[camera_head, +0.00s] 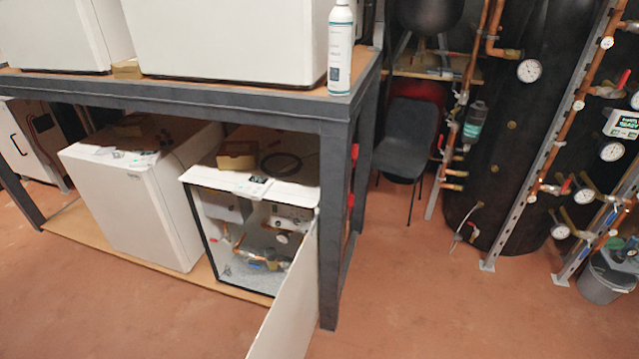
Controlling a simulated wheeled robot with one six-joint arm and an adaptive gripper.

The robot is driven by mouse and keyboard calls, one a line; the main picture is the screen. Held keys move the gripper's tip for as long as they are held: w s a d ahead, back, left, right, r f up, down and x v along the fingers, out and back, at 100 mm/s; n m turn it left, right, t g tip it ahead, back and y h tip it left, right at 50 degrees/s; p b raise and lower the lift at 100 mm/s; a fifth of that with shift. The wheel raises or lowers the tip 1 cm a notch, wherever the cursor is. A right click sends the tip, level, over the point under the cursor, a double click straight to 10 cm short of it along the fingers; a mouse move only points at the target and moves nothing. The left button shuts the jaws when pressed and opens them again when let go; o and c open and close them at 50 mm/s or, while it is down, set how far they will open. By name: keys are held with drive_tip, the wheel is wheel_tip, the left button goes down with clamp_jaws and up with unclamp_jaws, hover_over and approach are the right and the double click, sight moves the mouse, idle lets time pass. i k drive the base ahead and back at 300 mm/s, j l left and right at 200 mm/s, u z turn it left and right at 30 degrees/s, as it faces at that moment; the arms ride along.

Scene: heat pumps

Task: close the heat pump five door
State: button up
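A white heat pump (212,168) stands on the lower shelf of a dark metal rack. Its front is open and shows copper pipes and valves (260,259) inside. Its white door (287,305) is swung wide open, hinged on the right side of the cabinet, and reaches out past the shelf toward me. The lower end of the door is cut off by the bottom of the picture. I cannot read a number on this heat pump. My gripper is not in view.
The rack's front right post (331,240) stands close beside the open door. A closed white unit (125,205) stands to the left. A spray bottle (340,48) stands on the upper level. The red floor (440,300) to the right is clear; a chair (405,135) stands behind.

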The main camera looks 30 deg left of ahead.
sight(286, 331)
drive_tip(key=i+l+u, duration=0.15)
drive_tip(key=l+u, duration=1.75)
drive_tip(key=j, duration=0.1)
